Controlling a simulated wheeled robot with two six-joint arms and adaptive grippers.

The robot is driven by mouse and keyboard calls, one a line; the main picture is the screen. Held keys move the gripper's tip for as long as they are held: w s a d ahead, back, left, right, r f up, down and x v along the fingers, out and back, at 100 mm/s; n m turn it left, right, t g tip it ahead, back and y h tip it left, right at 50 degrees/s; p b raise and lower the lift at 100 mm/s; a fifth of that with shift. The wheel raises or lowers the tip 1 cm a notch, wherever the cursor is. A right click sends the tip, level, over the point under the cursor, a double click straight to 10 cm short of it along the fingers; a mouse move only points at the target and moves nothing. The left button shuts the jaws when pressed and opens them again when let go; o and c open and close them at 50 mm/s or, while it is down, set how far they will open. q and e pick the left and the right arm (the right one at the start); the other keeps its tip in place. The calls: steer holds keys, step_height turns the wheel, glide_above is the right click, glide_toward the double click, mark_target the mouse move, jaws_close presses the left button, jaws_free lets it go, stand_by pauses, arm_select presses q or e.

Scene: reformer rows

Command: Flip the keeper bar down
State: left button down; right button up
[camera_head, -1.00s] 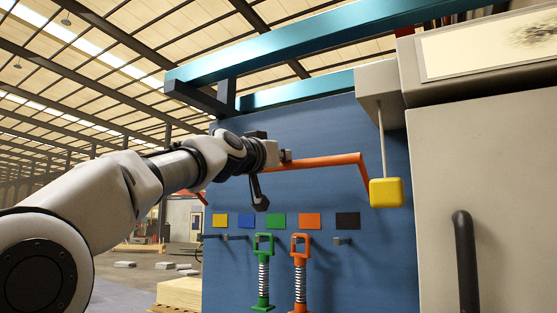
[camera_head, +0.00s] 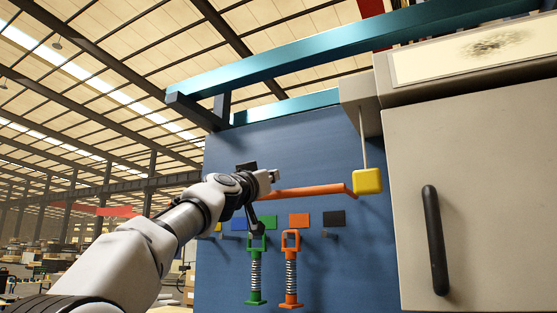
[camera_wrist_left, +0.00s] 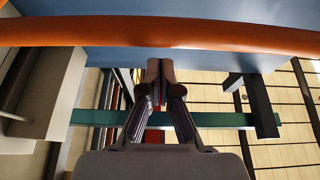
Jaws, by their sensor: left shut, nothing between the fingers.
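The orange keeper bar (camera_head: 305,191) runs nearly level in front of the blue panel, with a short bent end at the right near a yellow block (camera_head: 367,181). In the left wrist view the keeper bar (camera_wrist_left: 160,34) crosses the whole top of the picture. My left gripper (camera_head: 275,175) is shut and empty at the left part of the bar, just above it in the head view. Its closed fingertips (camera_wrist_left: 160,68) point toward the bar in the wrist view; I cannot tell whether they touch it. The bar's left end is hidden behind my arm. My right gripper is not in view.
Green (camera_head: 256,275) and orange (camera_head: 291,272) spring plungers stand below the bar, under coloured squares on the blue panel (camera_head: 350,275). A beige cabinet door with a black handle (camera_head: 434,240) is at the right. Teal beams (camera_head: 300,66) run overhead.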

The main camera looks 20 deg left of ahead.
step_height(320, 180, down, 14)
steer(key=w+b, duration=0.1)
steer(key=b, duration=1.2)
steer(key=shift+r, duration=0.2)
